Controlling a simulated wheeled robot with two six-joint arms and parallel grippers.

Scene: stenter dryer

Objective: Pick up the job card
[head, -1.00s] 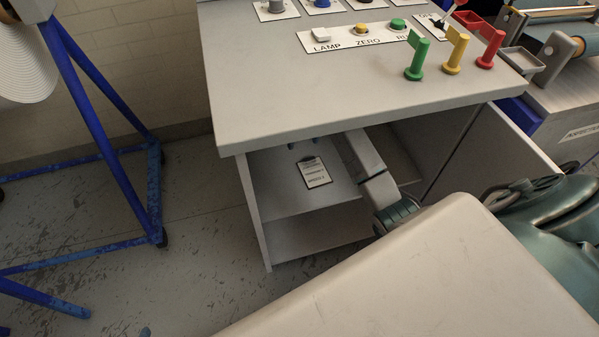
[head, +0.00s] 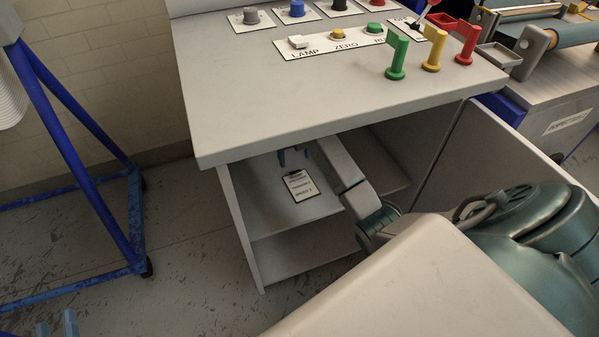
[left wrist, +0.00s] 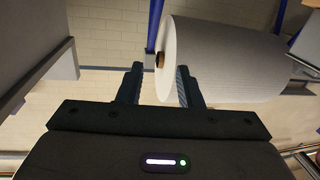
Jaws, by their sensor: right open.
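The job card (head: 299,186), a small white clipboard-like card with dark print, lies on the upper shelf inside the grey cabinet under the console. My right arm reaches in under the desktop. The fingertips of my right gripper (head: 293,155) show just below the desktop edge, behind the card in the picture and apart from it. They are spread and empty; the rest of that gripper is hidden by the desktop. My left gripper (head: 56,328) shows only its fingertips at the lower left of the head view. In the left wrist view its fingers (left wrist: 159,85) are apart with nothing held.
The cabinet's upper shelf (head: 270,218) is otherwise bare near the card. The overhanging desktop (head: 330,95) carries buttons and green, yellow and red handles. An open door panel (head: 515,160) stands at right. A blue frame (head: 75,105) stands at left; a white roll (left wrist: 225,60) shows in the left wrist view.

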